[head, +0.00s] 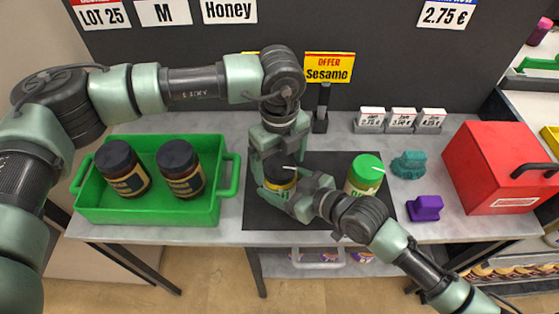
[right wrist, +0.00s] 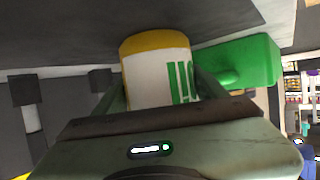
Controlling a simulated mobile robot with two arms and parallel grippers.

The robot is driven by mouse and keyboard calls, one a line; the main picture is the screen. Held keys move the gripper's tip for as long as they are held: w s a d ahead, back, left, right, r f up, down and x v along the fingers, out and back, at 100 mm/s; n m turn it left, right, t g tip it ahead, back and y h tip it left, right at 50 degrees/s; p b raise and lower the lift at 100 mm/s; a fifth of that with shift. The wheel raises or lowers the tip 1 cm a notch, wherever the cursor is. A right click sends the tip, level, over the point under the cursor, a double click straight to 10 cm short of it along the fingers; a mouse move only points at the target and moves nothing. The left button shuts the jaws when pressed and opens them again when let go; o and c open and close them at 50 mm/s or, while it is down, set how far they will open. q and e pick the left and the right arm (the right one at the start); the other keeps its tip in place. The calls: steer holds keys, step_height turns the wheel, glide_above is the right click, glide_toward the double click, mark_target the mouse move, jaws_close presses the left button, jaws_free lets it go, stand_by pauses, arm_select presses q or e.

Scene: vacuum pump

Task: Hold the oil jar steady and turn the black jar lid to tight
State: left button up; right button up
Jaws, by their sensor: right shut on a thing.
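The oil jar (head: 281,187) stands on the dark mat (head: 262,215), with a yellow body and a black lid (head: 279,172). In the right wrist view the oil jar (right wrist: 158,75) shows a yellow band and a white label with green letters. My right gripper (head: 292,190) comes from the right and is shut on the jar's body; its fingers flank the jar in the wrist view (right wrist: 160,95). My left gripper (head: 279,163) points down from above, its fingers on either side of the black lid. Whether they press on the lid is hidden.
A green-lidded jar (head: 366,173) stands close to the right of my right gripper. A green crate (head: 150,214) with two dark-lidded jars is on the left. The "Sesame" sign (head: 329,68) stands behind.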

arm_select(q)
steer(key=c, duration=1.2)
steer(key=shift+c, duration=0.2)
steer(key=shift+m, duration=0.4)
steer(key=m, duration=0.2)
steer(key=shift+m, duration=0.4)
steer(key=m, duration=0.3)
steer(key=shift+m, duration=0.3)
steer(key=m, duration=0.3)
steer(key=shift+m, duration=0.3)
arm_select(e)
steer(key=shift+w, duration=0.1)
arm_select(q)
steer(key=shift+m, duration=1.8)
arm_select(e)
steer(key=shift+d, duration=0.1)
